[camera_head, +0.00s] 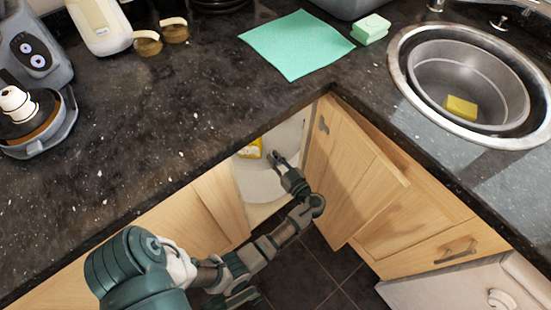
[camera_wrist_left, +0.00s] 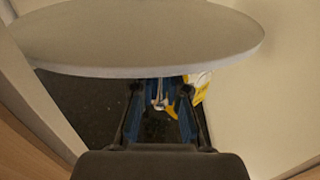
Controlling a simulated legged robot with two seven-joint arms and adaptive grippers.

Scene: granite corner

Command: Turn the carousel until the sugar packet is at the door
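The corner cabinet stands open, and a pale round carousel shelf (camera_head: 259,181) shows inside it. A yellow packet with a white part (camera_head: 251,149), perhaps the sugar packet, is at the back left of the opening; its label is too small to read. It also shows in the left wrist view (camera_wrist_left: 200,88), just right of the fingers. My left gripper (camera_head: 275,156) reaches into the cabinet, right of the packet. In the left wrist view its blue-padded fingers (camera_wrist_left: 161,105) are spread apart, below a grey carousel disc (camera_wrist_left: 150,35). A shiny thing shows between them; whether they touch it is unclear. My right gripper is not in view.
The cabinet's wooden door (camera_head: 350,170) stands open to the right of my left arm. The dark granite counter (camera_head: 200,110) overhangs the opening. A green cloth (camera_head: 297,45), a sink (camera_head: 470,75) and appliances (camera_head: 32,50) are on top. Dark floor tiles (camera_head: 305,270) lie below.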

